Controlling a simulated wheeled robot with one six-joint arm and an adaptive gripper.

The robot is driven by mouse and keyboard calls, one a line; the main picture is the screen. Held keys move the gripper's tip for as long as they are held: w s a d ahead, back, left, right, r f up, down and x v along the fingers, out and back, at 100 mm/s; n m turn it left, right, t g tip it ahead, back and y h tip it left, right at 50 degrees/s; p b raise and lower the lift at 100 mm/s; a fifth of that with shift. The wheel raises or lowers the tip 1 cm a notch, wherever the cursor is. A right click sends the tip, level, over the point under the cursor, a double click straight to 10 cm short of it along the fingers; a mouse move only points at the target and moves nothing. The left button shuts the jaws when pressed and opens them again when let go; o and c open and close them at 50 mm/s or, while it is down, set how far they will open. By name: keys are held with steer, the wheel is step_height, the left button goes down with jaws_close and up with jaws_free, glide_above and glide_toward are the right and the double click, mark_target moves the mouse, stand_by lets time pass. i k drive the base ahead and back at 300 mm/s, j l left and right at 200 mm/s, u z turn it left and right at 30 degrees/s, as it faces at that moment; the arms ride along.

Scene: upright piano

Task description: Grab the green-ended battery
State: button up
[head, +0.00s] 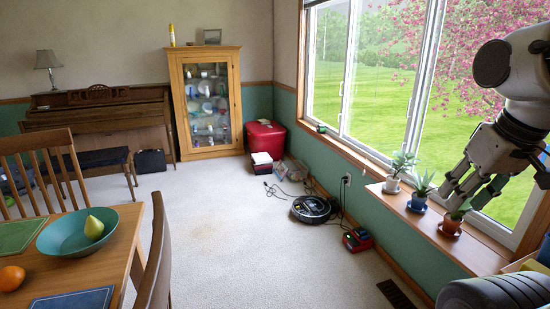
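I cannot make out a battery with a green end for certain. A small dark and green object (321,128) lies on the far part of the window sill, too small to identify. My gripper (462,193) hangs at the right, in front of the window and near the potted plants. Its fingers point down and left and look spread apart, with nothing visible between them.
Potted plants (392,184) stand along the sill (434,233). A robot vacuum (312,208) and a red device (357,239) with cables lie on the carpet. A table (122,245) with a bowl (58,239) and chairs is at left. The middle carpet is clear.

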mark_target(321, 128)
steer(key=i+u, duration=0.1)
steer(key=i, duration=0.65)
steer(key=i+l+u, duration=0.1)
steer(key=i, duration=0.7)
steer(key=i+l+u, duration=0.1)
steer(key=i, duration=0.65)
steer(key=i+j+u, duration=0.1)
steer(key=i+u, duration=0.15)
steer(key=i, duration=0.45)
steer(key=i+u, duration=0.3)
steer(key=i, duration=0.45)
steer(key=i+l+u, duration=0.25)
steer(key=i, duration=0.45)
steer(key=i+z, duration=0.25)
steer(key=i, duration=0.2)
steer(key=i+z, duration=0.2)
steer(key=i, duration=0.2)
steer(key=i+j+z, duration=0.25)
steer(key=i, duration=0.2)
steer(key=i+j+z, duration=0.25)
steer(key=i, duration=0.15)
steer(key=i+l+z, duration=0.15)
steer(key=i+z, duration=0.5)
steer(key=z, duration=0.25)
steer(key=i+z, duration=0.45)
steer(key=i+j+z, duration=0.2)
steer(key=z, duration=0.25)
steer(key=i+j+z, duration=0.3)
steer(key=z, duration=0.15)
steer(key=j, duration=0.05)
